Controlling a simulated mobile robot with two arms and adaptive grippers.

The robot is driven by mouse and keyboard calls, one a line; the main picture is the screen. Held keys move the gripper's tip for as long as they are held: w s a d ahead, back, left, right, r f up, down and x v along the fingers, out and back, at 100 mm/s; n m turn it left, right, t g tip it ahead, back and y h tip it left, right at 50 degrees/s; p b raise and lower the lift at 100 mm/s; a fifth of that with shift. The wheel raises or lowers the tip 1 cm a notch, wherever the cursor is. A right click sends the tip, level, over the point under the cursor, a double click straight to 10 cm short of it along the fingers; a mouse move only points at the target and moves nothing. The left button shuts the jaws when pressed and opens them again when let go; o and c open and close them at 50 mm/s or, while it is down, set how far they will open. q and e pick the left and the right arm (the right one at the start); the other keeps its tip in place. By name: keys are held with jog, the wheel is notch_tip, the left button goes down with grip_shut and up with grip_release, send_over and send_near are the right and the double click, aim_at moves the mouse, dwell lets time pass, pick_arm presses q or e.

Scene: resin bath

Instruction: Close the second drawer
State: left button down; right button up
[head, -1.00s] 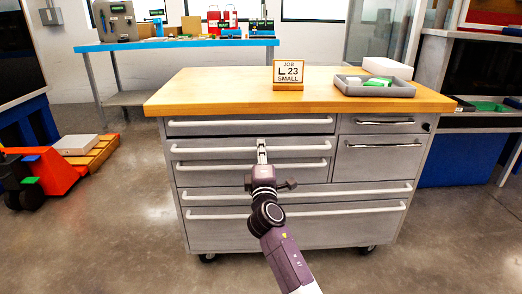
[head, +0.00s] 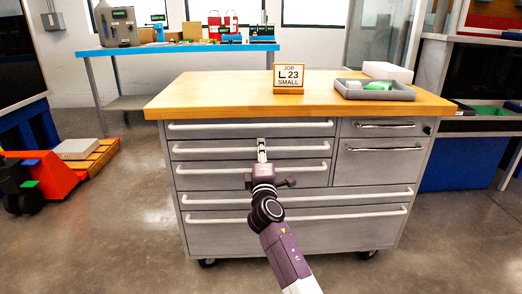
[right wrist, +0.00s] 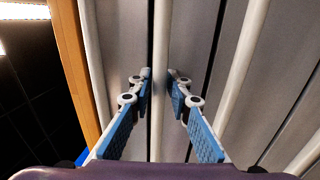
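The grey tool cabinet (head: 215,228) faces me. Its second drawer (head: 215,155) in the left column has a long white bar handle (head: 205,150) and looks flush or nearly flush with the drawers around it. My right gripper (head: 261,142) is at the middle of this handle. In the right wrist view, the gripper's blue-padded fingers (right wrist: 161,80) are apart, one on each side of the white handle bar (right wrist: 157,125). A narrow gap seems to show beside the bar; I cannot tell whether anything touches. My left gripper is out of view.
The wooden top (head: 225,95) bears a job sign (head: 289,80), a grey tray (head: 400,94) and a white box (head: 388,71). An orange pallet truck (head: 60,178) stands at left, a blue bench (head: 180,47) behind.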

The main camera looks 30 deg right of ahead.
jog(key=shift+s+a+f, duration=0.1)
jog(key=shift+s+a, duration=0.05)
jog(key=shift+s, duration=0.05)
jog(key=v, duration=1.1)
jog(key=shift+s, duration=0.3)
jog(key=shift+a, duration=0.15)
